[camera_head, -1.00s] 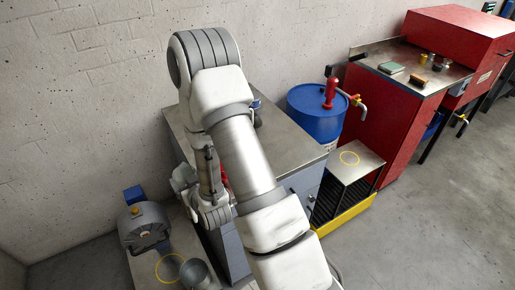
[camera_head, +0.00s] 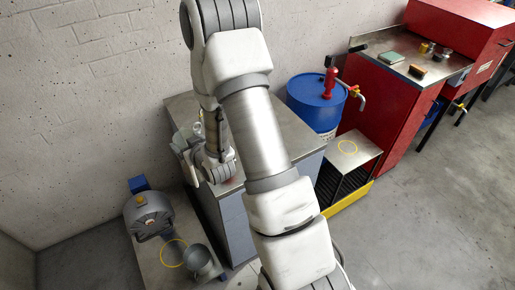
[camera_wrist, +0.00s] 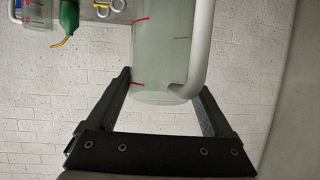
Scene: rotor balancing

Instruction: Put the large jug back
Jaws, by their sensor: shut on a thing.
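The large jug (camera_wrist: 160,50) is a clear, greenish vessel with red marks and a white handle on its right side. In the wrist view it stands between the two fingers of my gripper (camera_wrist: 165,83), which is shut on it. Its top is cut off by the picture's upper edge. In the head view my arm hides most of the gripper and jug, near the left end of the grey metal-topped cabinet (camera_head: 295,150). I cannot tell there whether the jug touches anything.
The wrist view shows another marked vessel (camera_wrist: 36,12) and a green bottle (camera_wrist: 69,15) with a yellow spout. A motor-like machine (camera_head: 148,215) and a metal bucket (camera_head: 200,263) stand low at left. A blue drum (camera_head: 312,108) and a red workbench (camera_head: 385,105) are at right.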

